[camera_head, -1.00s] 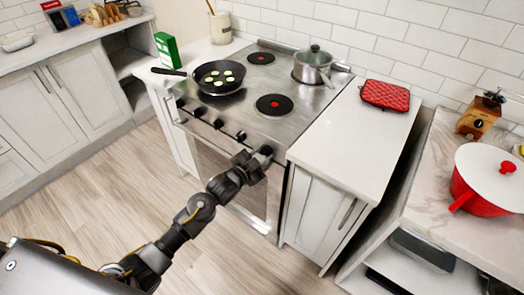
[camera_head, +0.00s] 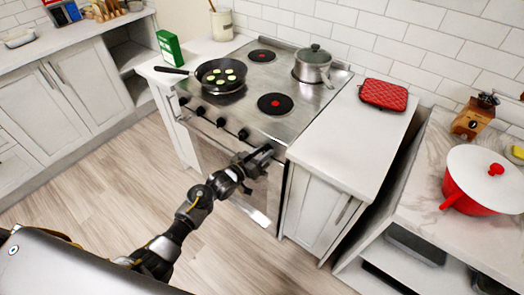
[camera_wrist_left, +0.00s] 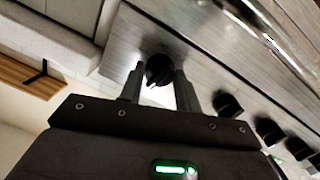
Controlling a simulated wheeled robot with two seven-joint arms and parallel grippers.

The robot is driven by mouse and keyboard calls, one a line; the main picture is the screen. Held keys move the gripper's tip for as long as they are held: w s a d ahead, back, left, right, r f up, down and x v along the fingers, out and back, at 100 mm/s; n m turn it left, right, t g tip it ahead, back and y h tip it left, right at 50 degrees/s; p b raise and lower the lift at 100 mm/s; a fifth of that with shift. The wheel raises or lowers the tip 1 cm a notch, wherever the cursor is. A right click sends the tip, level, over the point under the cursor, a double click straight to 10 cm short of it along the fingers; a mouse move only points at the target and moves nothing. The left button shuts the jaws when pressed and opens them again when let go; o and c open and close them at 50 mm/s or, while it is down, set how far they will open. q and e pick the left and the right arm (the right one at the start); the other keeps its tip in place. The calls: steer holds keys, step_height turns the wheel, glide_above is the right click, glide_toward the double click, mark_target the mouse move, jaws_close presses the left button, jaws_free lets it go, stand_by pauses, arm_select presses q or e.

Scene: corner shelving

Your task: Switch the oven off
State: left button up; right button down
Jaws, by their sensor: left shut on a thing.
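The oven (camera_head: 268,125) is a steel range with a row of black knobs on its front panel. My left gripper (camera_head: 266,150) is at the right end of that row. In the left wrist view its two fingers are shut on the rightmost oven knob (camera_wrist_left: 158,70), a round black knob with a pale mark. The fingers stand on either side of it. In the head view my gripper mostly hides this knob. Other black knobs (camera_head: 221,122) are to its left and untouched. My right gripper is not in view.
A frying pan (camera_head: 207,77) with pale slices and a lidded pot (camera_head: 312,66) stand on the hob. A red mitt (camera_head: 384,94) lies on the right counter (camera_head: 345,135). A red pot (camera_head: 470,195) stands farther right. The wooden floor (camera_head: 110,185) in front is clear.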

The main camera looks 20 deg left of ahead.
arm_select(q)
steer(key=shift+n+p, duration=0.4)
steer(key=shift+n, duration=1.1)
steer(key=shift+h, duration=0.3)
steer(key=o, duration=1)
steer(key=shift+f, duration=0.1)
steer(key=shift+b+v, duration=0.75)
steer(key=shift+v, duration=4.65)
